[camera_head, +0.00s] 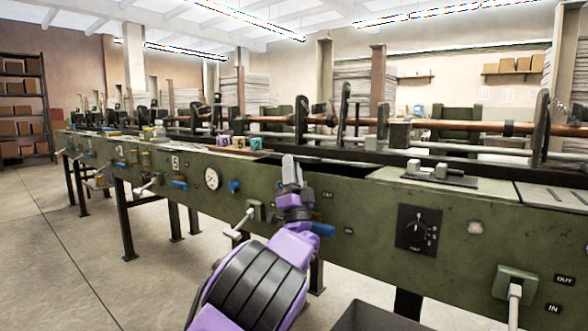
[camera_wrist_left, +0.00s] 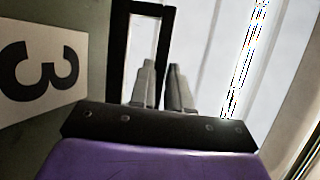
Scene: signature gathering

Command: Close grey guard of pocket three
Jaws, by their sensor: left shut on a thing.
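My left gripper (camera_head: 290,162) is raised at the green machine's front edge, its arm coming up from below. It also shows in the left wrist view (camera_wrist_left: 165,82), with its two grey fingers close together. A dark rectangular frame (camera_wrist_left: 125,50) stands there, and one of its upright bars runs down between the fingers, which are shut on it. I take this frame to be the guard of pocket three. A plate with a black 3 (camera_wrist_left: 40,80) is to its left. In the head view I cannot make out the guard clearly. My right gripper is not in view.
The green machine front (camera_head: 365,195) carries a black dial (camera_head: 417,229), a round gauge (camera_head: 211,178), a white-handled lever (camera_head: 242,224) and a plate marked 5 (camera_head: 175,162). Coloured blocks (camera_head: 238,142) lie on its top. A dark bin (camera_head: 375,318) is below. Floor at the left is clear.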

